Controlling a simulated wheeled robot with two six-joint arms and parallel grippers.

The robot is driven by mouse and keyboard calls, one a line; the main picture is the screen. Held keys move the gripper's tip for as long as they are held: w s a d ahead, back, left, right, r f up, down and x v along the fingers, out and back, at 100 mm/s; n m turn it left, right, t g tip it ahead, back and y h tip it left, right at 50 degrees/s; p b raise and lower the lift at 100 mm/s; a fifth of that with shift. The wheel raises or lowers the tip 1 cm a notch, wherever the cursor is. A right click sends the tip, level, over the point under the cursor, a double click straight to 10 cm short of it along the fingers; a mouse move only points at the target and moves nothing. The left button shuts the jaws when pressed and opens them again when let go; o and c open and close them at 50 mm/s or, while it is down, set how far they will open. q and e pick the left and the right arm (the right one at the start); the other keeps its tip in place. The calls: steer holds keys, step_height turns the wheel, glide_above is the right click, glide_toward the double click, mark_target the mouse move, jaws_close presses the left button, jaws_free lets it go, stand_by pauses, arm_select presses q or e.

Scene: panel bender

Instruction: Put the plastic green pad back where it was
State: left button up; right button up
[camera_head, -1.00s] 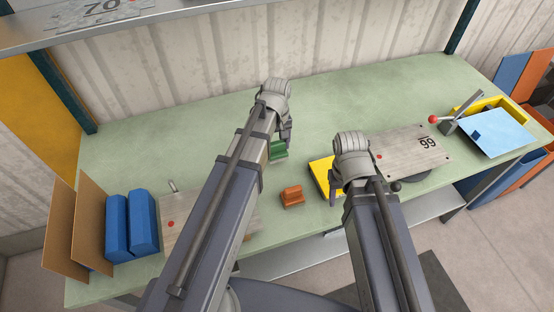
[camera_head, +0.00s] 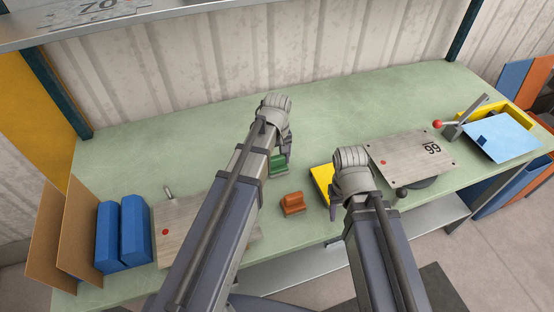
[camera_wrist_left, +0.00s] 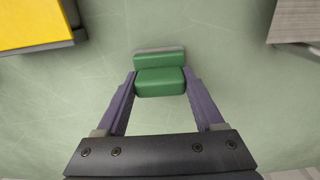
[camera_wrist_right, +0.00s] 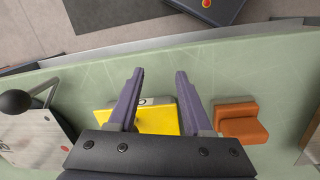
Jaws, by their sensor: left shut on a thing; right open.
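The green pad (camera_head: 279,165) is on or just above the pale green bench top, left of centre; the gap beneath it, if any, cannot be told. My left gripper (camera_head: 282,160) is shut on it; in the left wrist view the fingers (camera_wrist_left: 160,85) press both ends of the stepped green pad (camera_wrist_left: 160,76). My right gripper (camera_wrist_right: 160,80) is open and empty above a yellow block (camera_wrist_right: 150,119). In the head view the right gripper (camera_head: 334,200) partly hides this yellow block (camera_head: 320,178).
An orange-brown pad (camera_head: 292,203) sits between the arms, also in the right wrist view (camera_wrist_right: 241,122). The rear bench (camera_head: 350,105) is clear.

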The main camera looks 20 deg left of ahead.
mark_target(277, 157)
arm_select(q)
steer(key=o, duration=1.4)
steer(key=shift+o, duration=0.2)
step_height(277, 157, up, 12)
steer(key=p, duration=1.3)
steer(key=s+d+m+y, duration=0.1)
steer(key=s+d+m, duration=0.9)
steer(key=s, duration=0.4)
steer(key=shift+s+d+r+m, duration=0.15)
steer(key=shift+d+m, duration=0.1)
steer(key=shift+m, duration=0.05)
arm_select(e)
step_height(277, 157, up, 12)
steer(key=shift+r, duration=0.1)
